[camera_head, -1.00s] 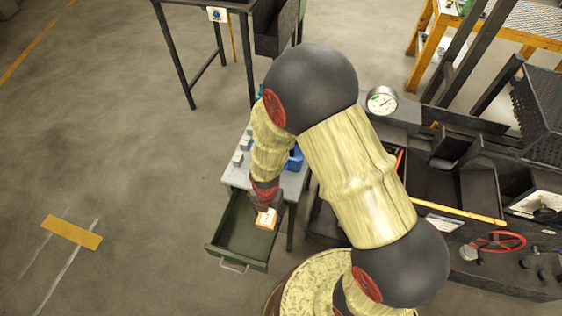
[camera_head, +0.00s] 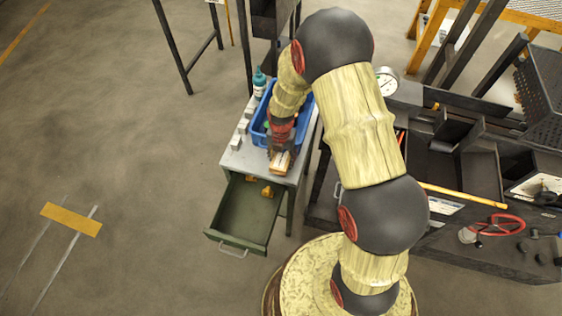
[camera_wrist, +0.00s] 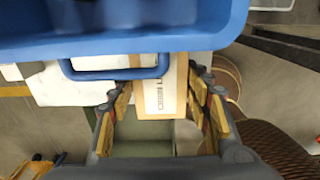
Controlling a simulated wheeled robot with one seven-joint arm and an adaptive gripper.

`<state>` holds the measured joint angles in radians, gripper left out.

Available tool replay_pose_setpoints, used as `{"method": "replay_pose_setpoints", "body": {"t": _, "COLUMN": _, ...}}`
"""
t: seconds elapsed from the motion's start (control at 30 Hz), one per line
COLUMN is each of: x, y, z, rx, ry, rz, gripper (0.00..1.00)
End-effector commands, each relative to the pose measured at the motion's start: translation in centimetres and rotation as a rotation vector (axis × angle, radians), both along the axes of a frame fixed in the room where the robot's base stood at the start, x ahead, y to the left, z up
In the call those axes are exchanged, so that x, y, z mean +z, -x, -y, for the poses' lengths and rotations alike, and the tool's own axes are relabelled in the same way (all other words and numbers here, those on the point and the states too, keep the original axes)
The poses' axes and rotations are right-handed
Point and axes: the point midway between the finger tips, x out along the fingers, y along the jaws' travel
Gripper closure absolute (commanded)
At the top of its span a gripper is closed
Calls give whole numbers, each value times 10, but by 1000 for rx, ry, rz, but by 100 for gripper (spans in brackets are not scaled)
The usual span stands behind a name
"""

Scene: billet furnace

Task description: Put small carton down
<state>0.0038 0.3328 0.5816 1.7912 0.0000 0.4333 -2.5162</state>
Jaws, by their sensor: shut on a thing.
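The small carton (camera_head: 281,166) is a tan box with a pale, printed top. It also shows in the wrist view (camera_wrist: 163,98), between the two finger pads. My gripper (camera_head: 281,154) is shut on it, pointing down at the front edge of the grey cabinet top (camera_head: 238,161), just in front of the blue bin (camera_head: 257,131). I cannot tell whether the carton touches the top or hangs above it. The fingers hide parts of its sides.
The green drawer (camera_head: 236,238) below is open, with small yellow items (camera_head: 267,191) inside. Small grey blocks (camera_head: 236,143) line the top's left side. A teal bottle (camera_head: 259,82) stands behind. A dark workbench (camera_head: 440,185) lies to the right.

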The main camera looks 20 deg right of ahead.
Motion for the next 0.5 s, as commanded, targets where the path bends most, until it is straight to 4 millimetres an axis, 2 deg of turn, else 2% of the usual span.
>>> {"method": "replay_pose_setpoints", "body": {"t": 0.03, "x": -11, "y": 3, "z": -1, "rx": 1, "ry": 0, "rz": -5, "gripper": 89}}
{"method": "replay_pose_setpoints", "body": {"t": 0.1, "x": -15, "y": 3, "z": -1, "rx": 1, "ry": 0, "rz": -4, "gripper": 89}}
{"method": "replay_pose_setpoints", "body": {"t": 0.47, "x": -18, "y": 2, "z": -2, "rx": 1, "ry": 0, "rz": -1, "gripper": 89}}
{"method": "replay_pose_setpoints", "body": {"t": 0.5, "x": -17, "y": 3, "z": -2, "rx": 1, "ry": 0, "rz": -2, "gripper": 49}}
